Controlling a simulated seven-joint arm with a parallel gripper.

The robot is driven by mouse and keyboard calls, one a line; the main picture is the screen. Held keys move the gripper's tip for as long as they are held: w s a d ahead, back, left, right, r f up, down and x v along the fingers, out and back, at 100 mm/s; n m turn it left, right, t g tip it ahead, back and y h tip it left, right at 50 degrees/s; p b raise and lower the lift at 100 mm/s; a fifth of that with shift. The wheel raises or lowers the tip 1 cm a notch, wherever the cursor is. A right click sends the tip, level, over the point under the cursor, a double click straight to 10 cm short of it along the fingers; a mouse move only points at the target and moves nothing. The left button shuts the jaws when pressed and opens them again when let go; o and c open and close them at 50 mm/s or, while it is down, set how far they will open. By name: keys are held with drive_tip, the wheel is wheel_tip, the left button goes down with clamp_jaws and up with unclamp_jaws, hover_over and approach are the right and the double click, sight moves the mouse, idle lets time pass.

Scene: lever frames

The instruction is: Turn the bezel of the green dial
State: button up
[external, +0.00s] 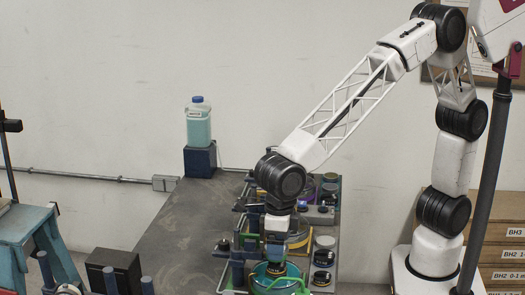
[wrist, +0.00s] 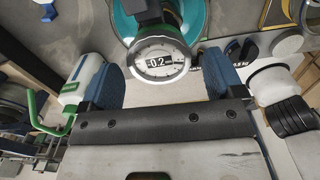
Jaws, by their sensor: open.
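The dial (wrist: 159,62) shows in the wrist view, with a white graduated bezel around a dark window reading about -0.2. Green parts (wrist: 185,14) show just behind it. My gripper (wrist: 157,70) is open, its two blue fingers on the left and right of the dial, with a visible gap on each side in the picture. I cannot tell how deep the fingers reach relative to the bezel. In the external view my gripper (external: 275,246) points down over the front of the dark bench, and the dial face cannot be made out there.
A teal round part (wrist: 122,22) lies behind the dial. In the external view, a blue-green jug (external: 198,122) stands at the back; the bench's left side is clear.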

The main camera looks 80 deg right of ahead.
drive_tip(key=shift+r, duration=3.9)
